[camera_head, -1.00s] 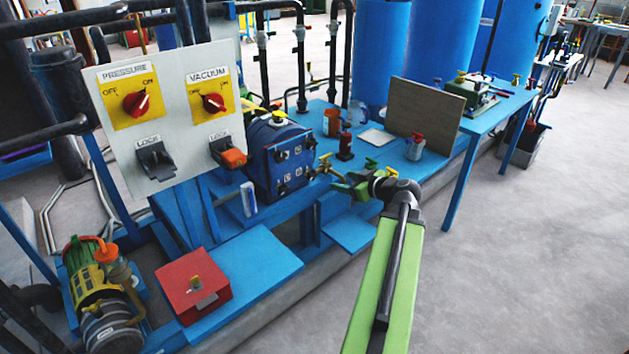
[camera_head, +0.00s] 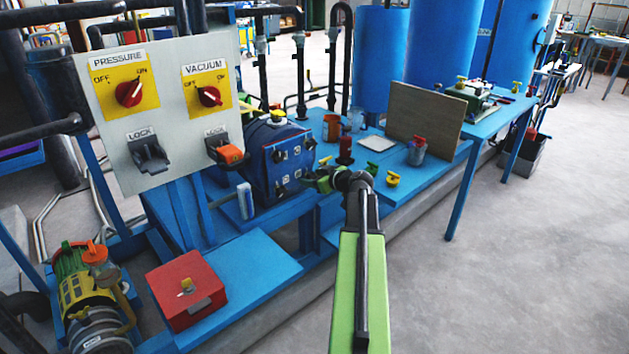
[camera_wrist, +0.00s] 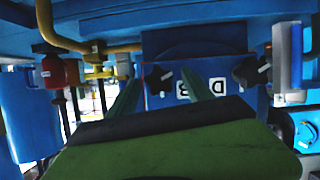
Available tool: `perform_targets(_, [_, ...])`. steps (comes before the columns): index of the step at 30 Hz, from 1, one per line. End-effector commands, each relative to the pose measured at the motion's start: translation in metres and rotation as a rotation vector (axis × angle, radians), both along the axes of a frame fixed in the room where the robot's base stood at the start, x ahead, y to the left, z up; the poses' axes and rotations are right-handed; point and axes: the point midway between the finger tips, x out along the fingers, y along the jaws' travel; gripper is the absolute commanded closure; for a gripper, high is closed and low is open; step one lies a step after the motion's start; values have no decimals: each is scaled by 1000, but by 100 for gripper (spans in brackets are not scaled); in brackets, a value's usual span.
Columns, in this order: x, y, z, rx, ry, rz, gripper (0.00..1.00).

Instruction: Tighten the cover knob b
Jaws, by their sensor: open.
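The blue autoclave (camera_head: 272,150) stands on the blue bench with its square front cover (camera_head: 291,168) facing right, and several small dark knobs sit on that cover. My gripper (camera_head: 312,180) is open in front of the lower part of the cover. In the wrist view, the cover shows a dark star-shaped knob (camera_wrist: 158,79) between my two green fingers, beside a label that looks like B (camera_wrist: 184,89). I cannot tell if the fingers reach around it. A second dark knob (camera_wrist: 250,71) is further right, beside a D label (camera_wrist: 217,86).
A control panel (camera_head: 160,110) stands to the left. A red box (camera_head: 187,290) lies on the low blue shelf. The floor at right is clear.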

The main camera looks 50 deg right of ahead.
Motion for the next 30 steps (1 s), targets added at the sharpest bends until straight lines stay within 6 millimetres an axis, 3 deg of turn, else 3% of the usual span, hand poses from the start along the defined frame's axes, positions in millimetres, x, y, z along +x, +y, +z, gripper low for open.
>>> perform_targets(6, [0,0,0,0,0,0,43])
perform_targets(19, [0,1,0,0,0,1,100])
perform_targets(30, [0,-2,0,55,-5,-3,100])
